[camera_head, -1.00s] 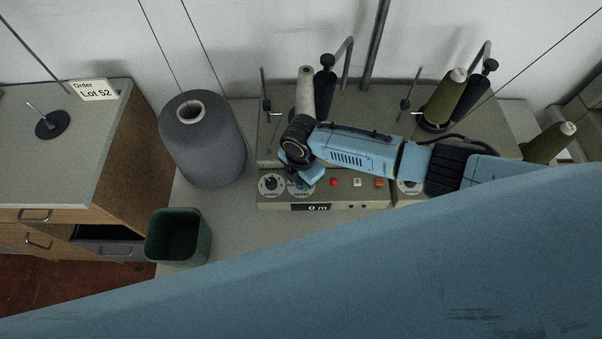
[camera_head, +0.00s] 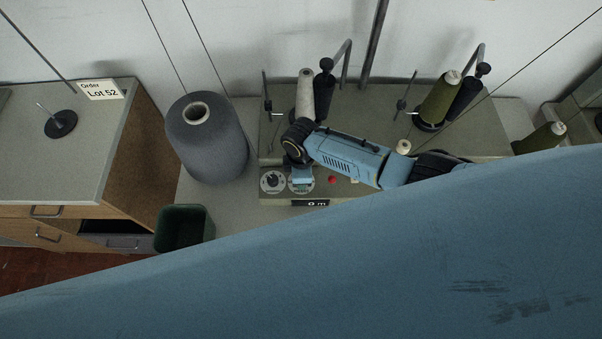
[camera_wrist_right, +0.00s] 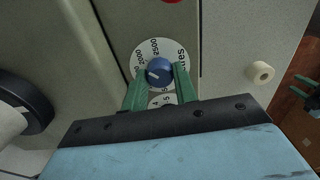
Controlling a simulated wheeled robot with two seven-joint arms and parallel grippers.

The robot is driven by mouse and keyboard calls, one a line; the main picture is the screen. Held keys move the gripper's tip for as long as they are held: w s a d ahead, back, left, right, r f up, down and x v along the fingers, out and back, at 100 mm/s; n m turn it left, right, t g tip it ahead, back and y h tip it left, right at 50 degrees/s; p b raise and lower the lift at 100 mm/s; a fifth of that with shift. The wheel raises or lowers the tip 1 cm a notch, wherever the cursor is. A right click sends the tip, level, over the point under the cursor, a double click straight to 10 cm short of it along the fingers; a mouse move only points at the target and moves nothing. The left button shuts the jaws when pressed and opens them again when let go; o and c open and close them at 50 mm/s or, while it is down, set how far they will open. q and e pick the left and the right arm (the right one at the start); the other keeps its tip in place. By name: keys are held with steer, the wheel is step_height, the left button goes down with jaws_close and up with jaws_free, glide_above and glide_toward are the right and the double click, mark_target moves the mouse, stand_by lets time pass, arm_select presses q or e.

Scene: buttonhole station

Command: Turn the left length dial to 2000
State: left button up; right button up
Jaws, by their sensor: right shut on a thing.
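The left machine's length dial (camera_head: 301,187) is a round white plate on the grey panel, partly covered by my right gripper. In the right wrist view it has a blue knob (camera_wrist_right: 159,71) with a white pointer line aimed left. In the head view my right gripper (camera_head: 302,174) is over the dial.
A second dial (camera_head: 272,181) with a dark knob sits just left, and a red button (camera_head: 332,180) just right. The display (camera_head: 314,203) reads 0 m. A grey yarn cone (camera_head: 207,145) and a green bin (camera_head: 184,229) stand left. My blue arm covers the foreground.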

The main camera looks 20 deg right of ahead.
steer(key=shift+w+d, duration=0.1)
stand_by(0.5)
steer(key=o, duration=1)
steer(key=shift+c, duration=0.2)
steer(key=shift+r, duration=0.1)
steer(key=shift+r, duration=0.3)
step_height(320, 180, up, 13)
steer(key=shift+f+p, duration=0.15)
steer(key=shift+p, duration=0.25)
